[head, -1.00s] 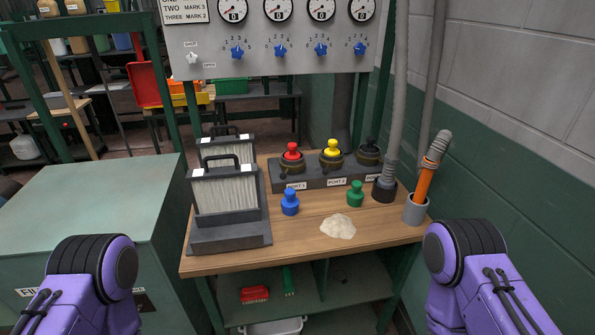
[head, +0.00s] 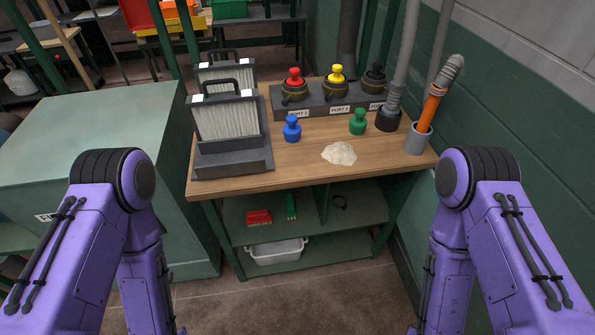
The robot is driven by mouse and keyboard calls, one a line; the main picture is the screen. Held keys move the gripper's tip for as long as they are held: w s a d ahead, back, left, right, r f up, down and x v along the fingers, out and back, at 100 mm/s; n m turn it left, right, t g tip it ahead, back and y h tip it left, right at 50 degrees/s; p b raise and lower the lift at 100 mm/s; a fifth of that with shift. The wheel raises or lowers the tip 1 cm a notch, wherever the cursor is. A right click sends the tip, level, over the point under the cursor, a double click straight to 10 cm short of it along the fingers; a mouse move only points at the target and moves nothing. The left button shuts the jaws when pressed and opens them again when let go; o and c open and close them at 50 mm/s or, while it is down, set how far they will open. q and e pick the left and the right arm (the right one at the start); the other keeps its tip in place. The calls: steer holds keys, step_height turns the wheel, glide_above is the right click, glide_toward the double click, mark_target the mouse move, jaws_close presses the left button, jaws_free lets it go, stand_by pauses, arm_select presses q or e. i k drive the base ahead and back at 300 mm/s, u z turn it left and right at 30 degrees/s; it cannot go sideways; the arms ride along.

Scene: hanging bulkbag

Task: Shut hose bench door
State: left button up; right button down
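The hose bench (head: 300,165) has a wooden top and a green frame with open shelves (head: 340,205) below. I can see straight into its front. I cannot make out a door panel for certain; green uprights stand at both sides of the opening. A grey hose with an orange section (head: 432,108) stands in a grey cup (head: 418,139) at the bench's right end. Both my purple arms reach in from the lower corners and bend downward, with their elbows left and right of the bench. Both my grippers are out of view.
A green cabinet (head: 80,140) stands left of the bench. Two framed filters (head: 226,118), blue (head: 292,127) and green (head: 358,121) plugs and a pale powder pile (head: 339,153) are on top. A white bin (head: 277,251) sits underneath. The floor (head: 300,295) in front is clear.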

mark_target(415, 217)
steer(key=u, duration=1.85)
steer(key=k, duration=1)
steer(key=z, duration=1.5)
steer(key=i, duration=0.5)
steer(key=u, duration=0.2)
steer(key=k, duration=0.25)
steer(key=z, duration=0.4)
